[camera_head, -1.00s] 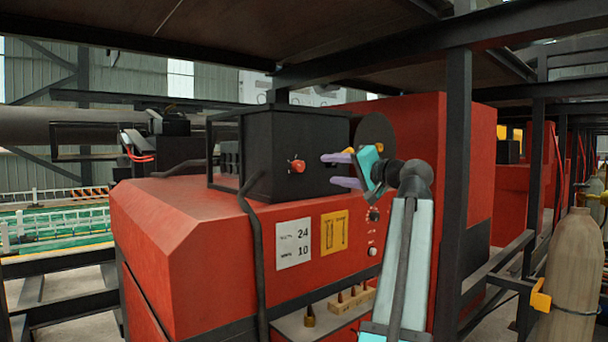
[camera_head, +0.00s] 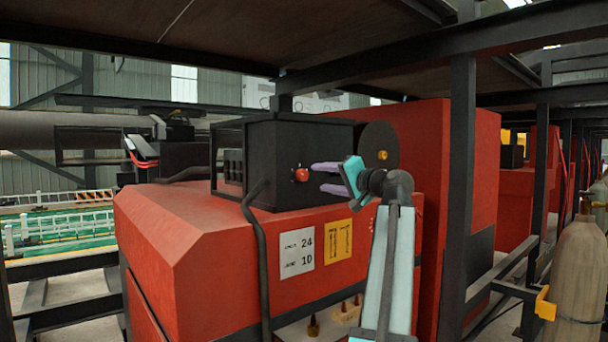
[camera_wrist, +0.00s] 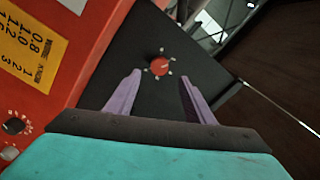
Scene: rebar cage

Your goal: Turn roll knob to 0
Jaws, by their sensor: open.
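The red roll knob (camera_head: 301,174) sits on the side face of the black box (camera_head: 268,163). In the wrist view the knob (camera_wrist: 159,67) shows as a round red dial with pale marks around it, a little beyond the fingertips. My gripper (camera_head: 328,178) is open, with its two purple fingers pointing left at the knob. A small gap remains between the fingertips and the knob in the head view. In the wrist view my gripper (camera_wrist: 160,82) has its fingers either side of the knob's line, with nothing between them.
The black box stands on a red machine (camera_head: 180,225) with a white label (camera_head: 297,252) reading 24 and 10 and a yellow label (camera_head: 336,239). A dark disc (camera_head: 378,147) is behind my gripper. A dark post (camera_head: 458,200) stands right of my arm. A black cable (camera_head: 262,260) hangs in front.

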